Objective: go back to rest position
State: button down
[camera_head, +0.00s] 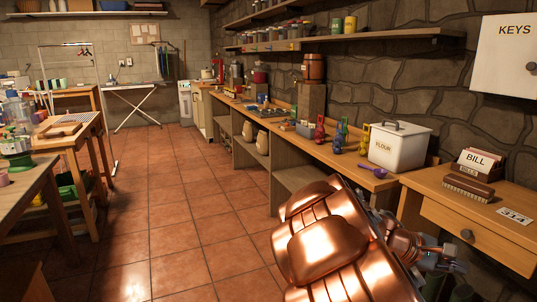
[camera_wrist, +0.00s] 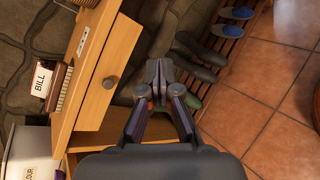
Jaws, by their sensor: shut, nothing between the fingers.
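My gripper shows in the wrist view (camera_wrist: 157,75) with its two fingers together and nothing between them. It points past the front of a wooden drawer desk (camera_wrist: 103,75), apart from it, with the tiled floor and several shoes beyond. In the head view my copper-coloured arm fills the lower right, in front of the desk (camera_head: 455,222), and the gripper end is partly hidden near the lower right edge.
On the desk are a BILL box (camera_head: 478,164), a brush (camera_head: 468,187) and a number plate (camera_head: 514,215). A white FLOUR bin (camera_head: 398,148) stands on the long counter. Dark shoes (camera_wrist: 200,55) lie below the desk. The tiled floor (camera_head: 190,215) at left is clear.

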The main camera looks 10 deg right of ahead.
jog(key=s+a+f+m+t+y, duration=0.1)
jog(key=s+a+f+m+y, duration=0.25)
jog(key=a, duration=0.75)
jog(key=s+a+f+y, duration=0.2)
jog(key=s+a+y, duration=0.4)
jog(key=a, duration=0.5)
jog(key=s+a+f+m+t+y, duration=0.1)
jog(key=s+a+f+m+y, duration=0.15)
jog(key=s+a, duration=0.55)
jog(key=s+a+p+v, duration=0.1)
jog(key=s+p+v, duration=0.1)
jog(key=p+v, duration=0.8)
jog(key=s+a+p+v, duration=0.1)
jog(key=s+p+v, duration=0.1)
jog(key=p+v, duration=0.9)
jog(key=shift+w+r+n+y, duration=0.3)
jog(key=shift+r+n+y, duration=0.1)
jog(key=shift+r, duration=0.25)
jog(key=shift+d, duration=0.15)
